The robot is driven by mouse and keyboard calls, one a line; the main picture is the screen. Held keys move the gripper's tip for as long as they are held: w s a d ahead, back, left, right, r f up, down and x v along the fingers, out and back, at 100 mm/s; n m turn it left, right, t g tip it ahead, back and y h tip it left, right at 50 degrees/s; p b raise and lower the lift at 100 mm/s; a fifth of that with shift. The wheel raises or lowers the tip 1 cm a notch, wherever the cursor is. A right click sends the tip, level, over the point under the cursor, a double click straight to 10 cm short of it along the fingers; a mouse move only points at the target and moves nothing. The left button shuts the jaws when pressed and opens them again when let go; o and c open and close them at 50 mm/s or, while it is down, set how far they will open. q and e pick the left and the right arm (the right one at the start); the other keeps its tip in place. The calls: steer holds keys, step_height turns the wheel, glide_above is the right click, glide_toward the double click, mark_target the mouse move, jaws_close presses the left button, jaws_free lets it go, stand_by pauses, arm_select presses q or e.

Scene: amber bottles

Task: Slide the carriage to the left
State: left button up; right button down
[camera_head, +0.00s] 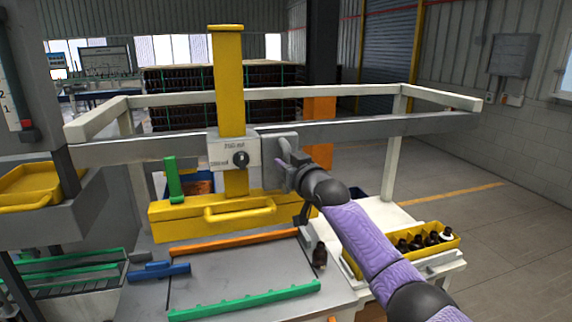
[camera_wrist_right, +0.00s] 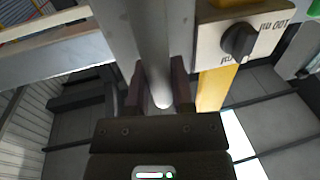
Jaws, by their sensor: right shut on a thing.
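The carriage (camera_head: 225,153) sits on the grey cross rail (camera_head: 380,130), left of the middle of the rail. It has a tall yellow column, a pale plate with a black knob (camera_head: 240,159), and a grey block on its right. A yellow beam with a front handle (camera_head: 238,211) hangs low on it. My right gripper (camera_head: 287,160) is at the grey block. In the right wrist view, its fingers (camera_wrist_right: 160,92) are shut around a round grey handle bar (camera_wrist_right: 157,60); the knob plate (camera_wrist_right: 238,42) is to the right. My left gripper is not in view.
Below the beam lies a grey tabletop (camera_head: 215,272) with orange and green guides, a blue clamp (camera_head: 158,271) and one dark bottle (camera_head: 319,256). A yellow crate (camera_head: 428,244) of bottles stands at right. The rail is clear left of the carriage.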

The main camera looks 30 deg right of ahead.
steer(key=shift+a+f, duration=0.1)
steer(key=shift+a, duration=0.05)
steer(key=c, duration=0.9)
jaws_free()
steer(key=o, duration=0.4)
steer(key=shift+w+a, duration=0.1)
steer(key=shift+a, duration=0.1)
steer(key=shift+d, duration=0.15)
steer(key=s, duration=0.3)
steer(key=s+b, duration=0.1)
steer(key=s, duration=0.2)
steer(key=s+b, duration=0.1)
steer(key=s, duration=0.3)
steer(key=shift+a, duration=0.25)
